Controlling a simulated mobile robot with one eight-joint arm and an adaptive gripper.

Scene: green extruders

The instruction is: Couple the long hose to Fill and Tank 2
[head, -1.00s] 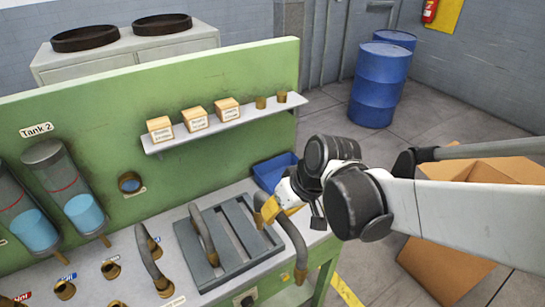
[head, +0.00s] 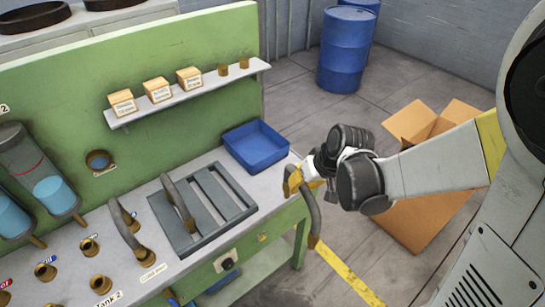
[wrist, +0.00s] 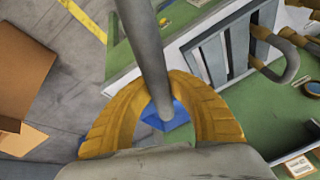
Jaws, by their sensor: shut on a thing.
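My gripper (head: 293,182) has its yellow fingers shut on a grey hose (head: 312,212) at the right end of the bench. The hose hangs curved by the bench's right edge, its brass lower end at the bottom. In the wrist view the same hose (wrist: 150,50) runs between the fingers (wrist: 160,95). Another grey hose (head: 179,203) stands on the slatted rack, and another (head: 124,228) arches over the bench by the brass ports. Brass ports (head: 45,272) line the left of the bench. A Tank 2 label (head: 107,299) is at the front; I cannot read a Fill label.
The slatted grey rack (head: 158,205) and a blue bin (head: 228,137) are on the bench (head: 110,195). A shelf (head: 238,77) holds small boxes on the green panel (head: 215,40). An open cardboard box (head: 425,205) stands on the floor at right. Blue drums (head: 340,55) stand behind.

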